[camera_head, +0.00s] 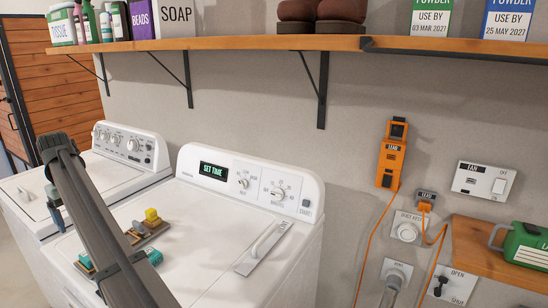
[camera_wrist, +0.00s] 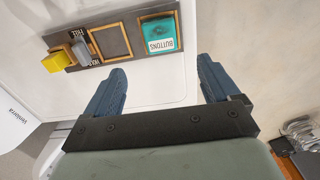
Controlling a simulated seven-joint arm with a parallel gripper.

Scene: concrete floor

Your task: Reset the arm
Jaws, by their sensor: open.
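My gripper (camera_head: 55,205) hangs at the left in the head view, over the left part of the washers, partly hidden by my own arm. In the wrist view its two blue fingers (camera_wrist: 160,78) are spread wide with nothing between them. Beyond the fingertips lies a dark tray (camera_wrist: 134,38) with orange-edged compartments. It holds a teal box labelled BUTTONS (camera_wrist: 160,36), a grey piece (camera_wrist: 82,52) and a yellow block (camera_wrist: 57,63). One compartment between them looks empty. The tray (camera_head: 150,233) lies on the right-hand machine, apart from my gripper.
Two white machines stand side by side; the right one (camera_head: 250,185) shows SET TIME. A wooden shelf (camera_head: 230,43) with boxes and bottles runs above. An orange device (camera_head: 391,155) and its cable hang on the wall. A green container (camera_head: 526,247) sits on a wooden ledge at right.

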